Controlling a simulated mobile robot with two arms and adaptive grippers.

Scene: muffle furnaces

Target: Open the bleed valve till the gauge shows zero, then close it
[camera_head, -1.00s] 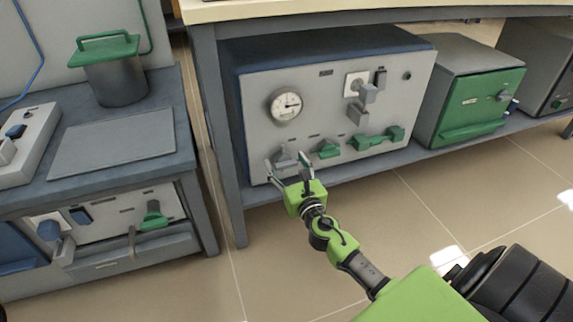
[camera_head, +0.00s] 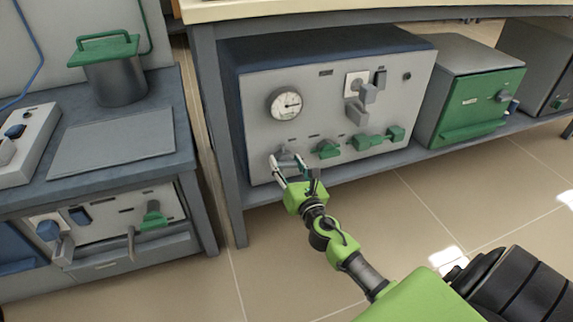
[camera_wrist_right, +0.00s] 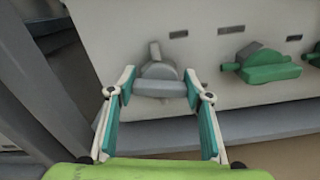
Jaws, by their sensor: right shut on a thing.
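The pressure gauge (camera_head: 285,104) is a round white dial at the upper left of the grey panel; its dark needle points to the right. Its numbers are too small to read. Below it, at the panel's lower left, is a grey valve handle (camera_head: 285,156), which also shows in the right wrist view (camera_wrist_right: 158,88), lying about level across a round hub. My right gripper (camera_head: 291,164) is shut on this handle, one finger at each end. The fingers (camera_wrist_right: 161,90) hide the handle's ends. Its label is unreadable. My left gripper is not in view.
Green valve handles (camera_head: 328,149) sit right of the grey one, with the nearest also in the wrist view (camera_wrist_right: 262,65). Grey fittings (camera_head: 358,108) stick out above. The shelf edge (camera_head: 350,172) runs below the panel. A table leg (camera_head: 229,170) stands close on the left.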

